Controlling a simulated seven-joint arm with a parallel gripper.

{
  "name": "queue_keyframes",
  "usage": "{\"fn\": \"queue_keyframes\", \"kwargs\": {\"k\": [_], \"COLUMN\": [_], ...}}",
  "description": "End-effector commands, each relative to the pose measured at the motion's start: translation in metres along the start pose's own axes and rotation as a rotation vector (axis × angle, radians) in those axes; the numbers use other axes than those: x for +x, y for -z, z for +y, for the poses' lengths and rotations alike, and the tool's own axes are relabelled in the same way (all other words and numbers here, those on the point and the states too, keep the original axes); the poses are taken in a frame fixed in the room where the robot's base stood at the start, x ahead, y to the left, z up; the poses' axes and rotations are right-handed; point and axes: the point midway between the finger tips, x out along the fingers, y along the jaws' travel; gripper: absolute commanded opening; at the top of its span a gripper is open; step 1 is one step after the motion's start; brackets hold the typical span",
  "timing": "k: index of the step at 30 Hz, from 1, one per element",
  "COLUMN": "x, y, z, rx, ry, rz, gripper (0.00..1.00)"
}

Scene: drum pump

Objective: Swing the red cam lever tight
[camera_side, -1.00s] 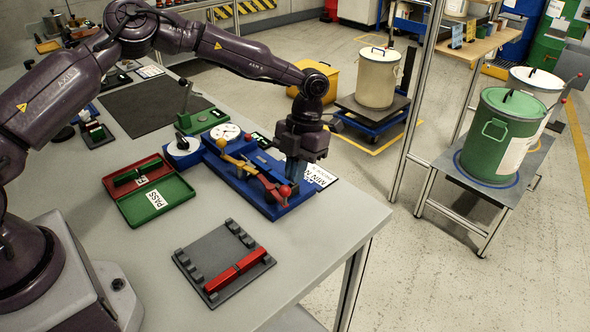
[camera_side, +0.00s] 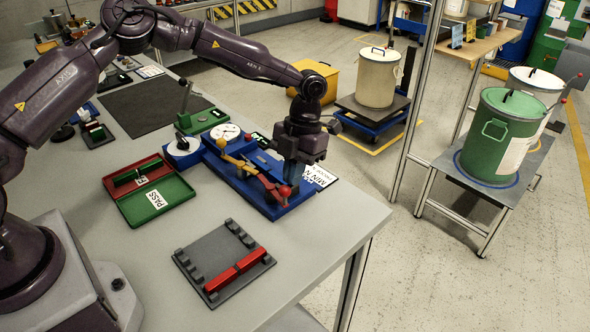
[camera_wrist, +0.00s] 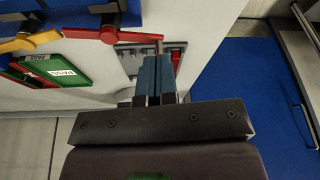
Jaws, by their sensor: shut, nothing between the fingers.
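The red cam lever (camera_side: 270,186) lies on the blue fixture (camera_side: 290,207) on the bench, with a red ball (camera_side: 285,191) at its right end. An orange-yellow lever (camera_side: 232,162) lies to its left. My gripper (camera_side: 289,180) is shut and empty, pointing down over the right end of the fixture beside the red lever's end. In the wrist view, the red lever (camera_wrist: 105,35) extends from the left toward my shut fingertips (camera_wrist: 155,68), and the orange lever (camera_wrist: 30,41) is farther left. Whether the fingers touch the red lever cannot be told.
A white dial gauge (camera_side: 228,131) stands at the back of the fixture. A red and green PASS case (camera_side: 172,198) lies to the left. A grey rack (camera_side: 204,246) with red bars is in front. The bench edge is close on the right.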

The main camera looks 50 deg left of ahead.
Motion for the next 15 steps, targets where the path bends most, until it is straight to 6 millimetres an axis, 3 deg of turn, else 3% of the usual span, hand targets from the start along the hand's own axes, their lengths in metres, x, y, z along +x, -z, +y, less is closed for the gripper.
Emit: {"fn": "queue_keyframes", "kwargs": {"k": [15], "x": [0.0019], "y": [0.0065], "z": [-0.0002], "rx": [0.000], "ry": [-0.001], "rz": [0.001], "gripper": [0.00]}}
